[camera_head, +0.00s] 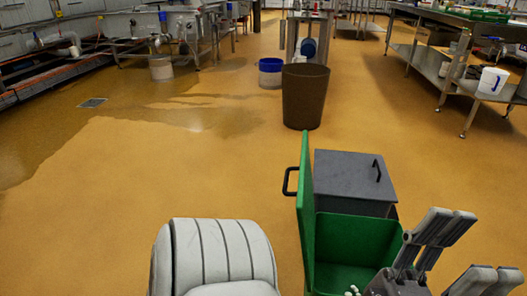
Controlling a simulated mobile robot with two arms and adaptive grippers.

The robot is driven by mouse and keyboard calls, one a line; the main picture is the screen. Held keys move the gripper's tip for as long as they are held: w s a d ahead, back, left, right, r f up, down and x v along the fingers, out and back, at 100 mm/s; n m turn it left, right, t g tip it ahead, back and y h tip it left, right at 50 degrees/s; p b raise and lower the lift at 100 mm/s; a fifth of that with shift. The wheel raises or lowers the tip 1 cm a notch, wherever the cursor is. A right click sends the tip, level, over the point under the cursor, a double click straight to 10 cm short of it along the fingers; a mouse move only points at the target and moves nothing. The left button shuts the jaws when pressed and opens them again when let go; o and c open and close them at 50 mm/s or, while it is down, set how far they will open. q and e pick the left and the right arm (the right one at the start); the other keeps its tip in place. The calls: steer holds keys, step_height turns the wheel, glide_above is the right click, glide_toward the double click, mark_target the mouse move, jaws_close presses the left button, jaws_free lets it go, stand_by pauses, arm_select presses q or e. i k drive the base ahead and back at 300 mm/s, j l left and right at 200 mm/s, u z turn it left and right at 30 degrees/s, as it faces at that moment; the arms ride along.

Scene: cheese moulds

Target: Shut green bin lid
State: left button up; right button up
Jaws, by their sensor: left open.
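The green bin (357,238) stands open at the bottom centre-right. Its green lid (307,215) stands upright along the bin's left side, with a black handle (289,182) sticking out to the left. A few small white pieces (352,291) show at the bin's near edge. My left gripper (468,243) is at the lower right, to the right of the bin and apart from the lid. Its grey fingers are spread and nothing shows between them. The bin's near part is cut off by the frame. My right gripper is not in view.
A grey bin (345,178) with its lid down stands just behind the green bin. A brown bin (304,97) and a white bucket with a blue rim (271,74) stand farther back. Steel tables line the right. The orange floor left of the lid is clear.

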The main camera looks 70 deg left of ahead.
mark_target(305, 203)
steer(key=j+u, duration=0.7)
steer(key=j, duration=0.2)
steer(key=j+u, duration=0.4)
steer(key=j, duration=0.1)
